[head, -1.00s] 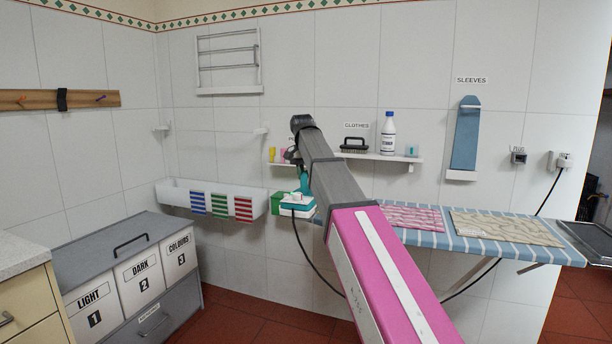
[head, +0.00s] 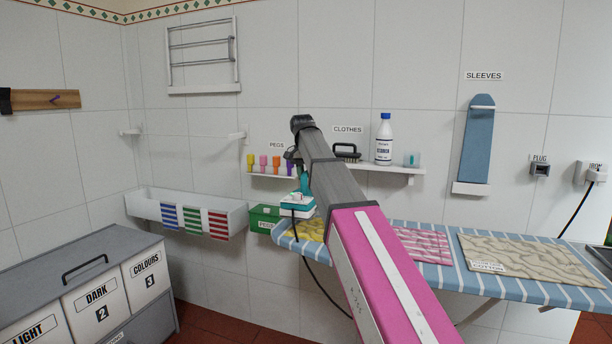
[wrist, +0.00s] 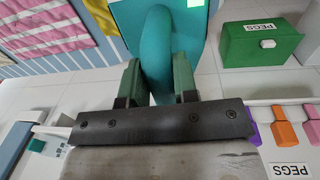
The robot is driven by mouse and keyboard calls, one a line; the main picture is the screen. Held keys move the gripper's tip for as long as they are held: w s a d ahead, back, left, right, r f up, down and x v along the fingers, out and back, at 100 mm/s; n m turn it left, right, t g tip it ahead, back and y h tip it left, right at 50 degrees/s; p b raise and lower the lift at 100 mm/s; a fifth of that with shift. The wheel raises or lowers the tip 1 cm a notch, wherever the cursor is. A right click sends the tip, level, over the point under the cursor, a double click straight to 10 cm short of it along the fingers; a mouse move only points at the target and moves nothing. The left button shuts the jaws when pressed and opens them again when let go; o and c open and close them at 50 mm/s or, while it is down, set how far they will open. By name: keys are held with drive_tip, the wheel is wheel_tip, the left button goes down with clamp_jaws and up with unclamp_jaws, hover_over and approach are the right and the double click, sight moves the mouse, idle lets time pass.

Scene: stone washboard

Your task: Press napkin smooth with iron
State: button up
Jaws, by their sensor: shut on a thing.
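My gripper (head: 302,184) is shut on the handle of a teal and white iron (head: 297,207) with a dark cord. In the wrist view my gripper (wrist: 158,80) has its green fingers on both sides of the teal handle (wrist: 160,50). The iron appears in front of the left end of the blue striped ironing board (head: 466,276); I cannot tell its height above it. A yellow cloth (head: 309,231), a pink patterned cloth (head: 426,246) and a beige patterned cloth (head: 525,260) lie on the board. Which is the napkin is unclear. My arm hides part of the board.
A green pegs box (head: 264,217) is left of the iron. A wall shelf (head: 400,168) holds a brush (head: 346,152) and a bottle (head: 384,140).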

sight(306, 191)
drive_tip(key=shift+w+f, duration=0.1)
drive_tip(key=shift+f, duration=3.25)
idle(0.7)
drive_tip(key=shift+r, duration=0.15)
drive_tip(key=shift+r, duration=2.4)
drive_tip(key=shift+d, duration=0.1)
